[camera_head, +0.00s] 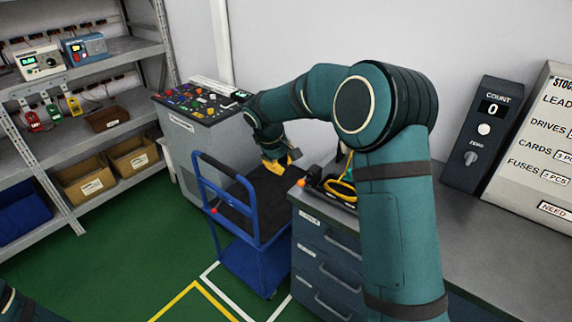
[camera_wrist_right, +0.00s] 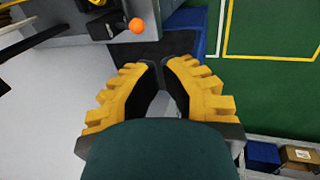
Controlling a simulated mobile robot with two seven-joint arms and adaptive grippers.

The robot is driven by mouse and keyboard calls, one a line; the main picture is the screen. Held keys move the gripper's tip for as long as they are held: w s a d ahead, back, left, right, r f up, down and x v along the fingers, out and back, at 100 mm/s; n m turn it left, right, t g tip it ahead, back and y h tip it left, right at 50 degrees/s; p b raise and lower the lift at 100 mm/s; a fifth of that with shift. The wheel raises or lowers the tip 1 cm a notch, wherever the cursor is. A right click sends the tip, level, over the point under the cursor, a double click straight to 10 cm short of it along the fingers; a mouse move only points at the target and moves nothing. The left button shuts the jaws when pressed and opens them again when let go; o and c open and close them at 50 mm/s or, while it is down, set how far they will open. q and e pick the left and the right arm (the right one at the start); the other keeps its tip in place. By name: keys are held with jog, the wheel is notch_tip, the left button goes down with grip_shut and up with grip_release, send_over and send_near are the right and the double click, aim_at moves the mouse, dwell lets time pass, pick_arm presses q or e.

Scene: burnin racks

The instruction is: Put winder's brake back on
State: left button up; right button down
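The winder (camera_head: 314,177), a dark device with an orange ball knob (camera_head: 300,182) and yellow cord, sits on the grey drawer cabinet, partly hidden by my right arm. Its orange knob also shows at the top of the right wrist view (camera_wrist_right: 137,25). I cannot tell how the brake stands. My right gripper (camera_head: 282,163), with yellow fingers, is above the cart, beyond the winder and apart from it. In the right wrist view its fingertips (camera_wrist_right: 160,64) come together with nothing seen between them. My left gripper is out of view; only a bit of my left arm shows at lower left.
A blue cart (camera_head: 250,262) with a dark top stands beside the drawer cabinet (camera_head: 325,262). A bench with small parts (camera_head: 200,100) is behind it. Shelves with bins (camera_head: 88,184) are at left. A count box (camera_head: 482,135) and stock board (camera_head: 540,150) stand at right.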

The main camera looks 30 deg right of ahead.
aim_at(305, 181)
jog(key=shift+h, duration=0.5)
jog(key=r, duration=0.1)
jog(key=d+r, duration=0.1)
jog(key=r, duration=0.1)
jog(key=w+r, duration=0.1)
jog(key=shift+d+r, duration=0.3)
jog(key=shift+r, duration=0.05)
jog(key=shift+f, duration=0.1)
jog(key=x, duration=1.4)
jog(key=shift+s, duration=0.1)
jog(key=shift+b, duration=0.3)
